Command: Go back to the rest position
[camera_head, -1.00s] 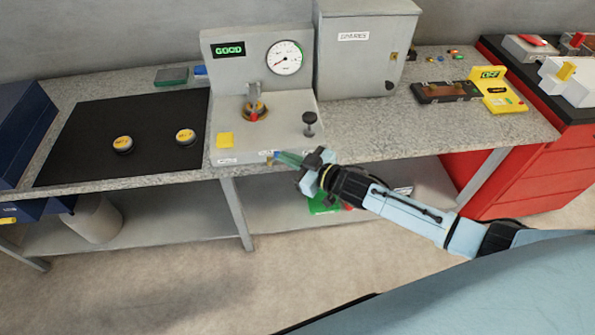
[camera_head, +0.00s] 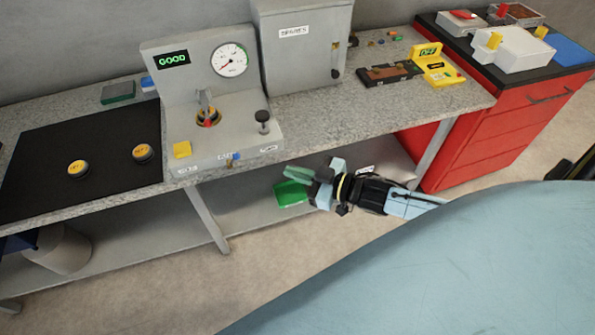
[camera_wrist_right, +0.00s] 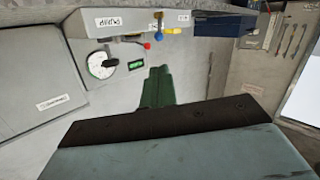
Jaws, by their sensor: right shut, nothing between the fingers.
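My right gripper (camera_head: 298,177) hangs in front of the workbench, below its front edge, with its green fingers shut and nothing between them. The fingers also show together in the right wrist view (camera_wrist_right: 158,88). They are apart from the bench and the test stand. My right arm comes in from the right, partly behind my large light-blue body surface. My left gripper is not in view.
The grey test stand (camera_head: 190,130) with a "GOOD" display and gauge stands on the workbench (camera_head: 300,112). A spares cabinet (camera_head: 290,60) is beside it. Two yellow-topped pucks lie on the black mat (camera_head: 110,180). A red drawer cabinet (camera_head: 480,130) stands right. A green bin (camera_head: 291,193) is on the lower shelf.

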